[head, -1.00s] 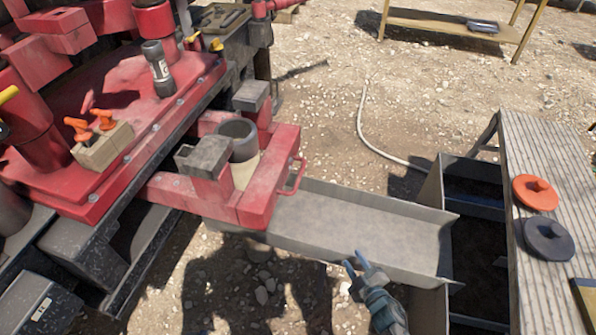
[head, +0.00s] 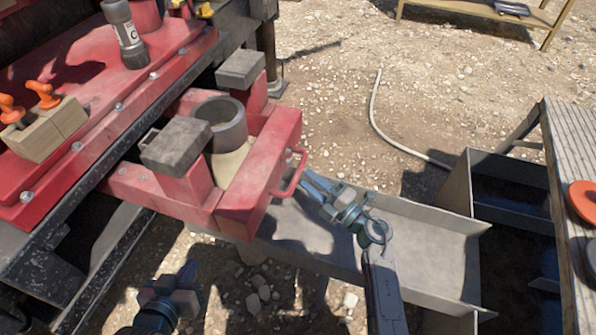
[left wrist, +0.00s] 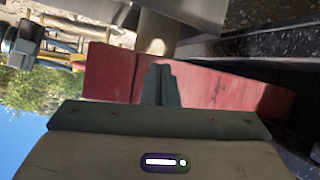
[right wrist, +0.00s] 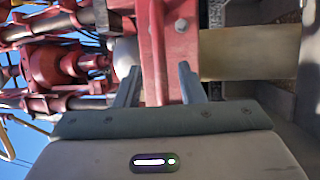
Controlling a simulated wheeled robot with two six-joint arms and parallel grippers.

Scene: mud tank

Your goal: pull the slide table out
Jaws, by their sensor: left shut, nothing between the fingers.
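The red slide table (head: 262,180) juts out from the red rig, with grey blocks and a grey round sleeve on it. Its red pull handle (head: 293,173) is on the outer end face. My right gripper (head: 308,181) is beside the handle, fingers apart. In the right wrist view, its open fingers (right wrist: 158,85) stand either side of red metal; whether they touch it I cannot tell. My left gripper (head: 186,275) is low, in front of the slide table and apart from it. Its fingers are together and empty in the left wrist view (left wrist: 160,83), with red metal beyond.
A grey metal trough (head: 400,225) runs under the slide table's outer end to dark tanks (head: 510,210). A slatted bench (head: 570,160) stands at the right. A flashlight (head: 125,35) and a wooden block with orange-handled pieces (head: 45,128) sit on the red deck.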

